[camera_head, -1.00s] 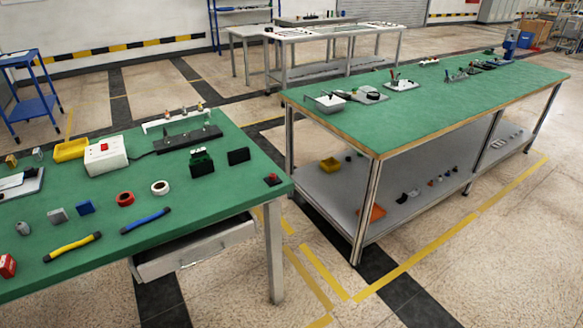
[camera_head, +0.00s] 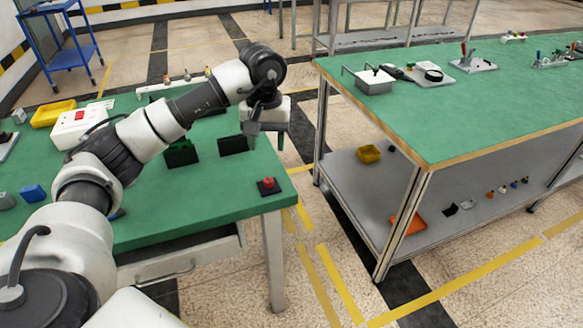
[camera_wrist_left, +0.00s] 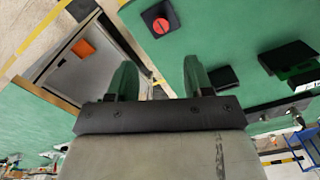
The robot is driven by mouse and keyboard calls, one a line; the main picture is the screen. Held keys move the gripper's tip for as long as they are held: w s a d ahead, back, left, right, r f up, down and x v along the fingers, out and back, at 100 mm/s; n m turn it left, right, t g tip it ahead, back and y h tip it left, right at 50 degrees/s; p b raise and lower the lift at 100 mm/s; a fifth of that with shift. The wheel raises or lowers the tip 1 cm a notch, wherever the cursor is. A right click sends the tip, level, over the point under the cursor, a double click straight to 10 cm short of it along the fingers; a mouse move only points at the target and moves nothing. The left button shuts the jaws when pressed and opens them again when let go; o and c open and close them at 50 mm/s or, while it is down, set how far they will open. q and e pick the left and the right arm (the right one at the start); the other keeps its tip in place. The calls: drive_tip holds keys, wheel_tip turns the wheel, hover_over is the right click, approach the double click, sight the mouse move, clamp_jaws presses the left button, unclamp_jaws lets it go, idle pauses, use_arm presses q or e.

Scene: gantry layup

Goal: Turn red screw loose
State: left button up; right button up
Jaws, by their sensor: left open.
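The red screw (camera_head: 268,182) stands on a small black square base near the front right corner of the green table. In the left wrist view, the red screw (camera_wrist_left: 160,25) shows from above with a slot-like mark on its top, near the upper edge. My left gripper (camera_head: 266,136) hangs above the table's right end, above and behind the screw, apart from it. In the left wrist view, my left gripper (camera_wrist_left: 160,76) has its two fingers spread with nothing between them. My right gripper is not in view.
Two dark upright blocks (camera_head: 233,145) (camera_head: 181,153) stand left of the screw. A white box (camera_head: 75,128) and a yellow bin (camera_head: 53,112) sit farther left. A second green-topped bench (camera_head: 480,95) stands to the right across a gap. The table around the screw is clear.

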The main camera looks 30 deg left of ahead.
sight(268, 180)
use_arm(q)
drive_tip(key=f, duration=0.2)
drive_tip(key=s+f, duration=0.1)
drive_tip(key=shift+f, duration=0.4)
drive_tip(key=f, duration=0.6)
drive_tip(key=shift+w+f, duration=0.2)
drive_tip(key=shift+f, duration=0.1)
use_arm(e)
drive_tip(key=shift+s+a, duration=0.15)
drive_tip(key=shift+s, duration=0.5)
use_arm(q)
drive_tip(key=c, duration=0.9)
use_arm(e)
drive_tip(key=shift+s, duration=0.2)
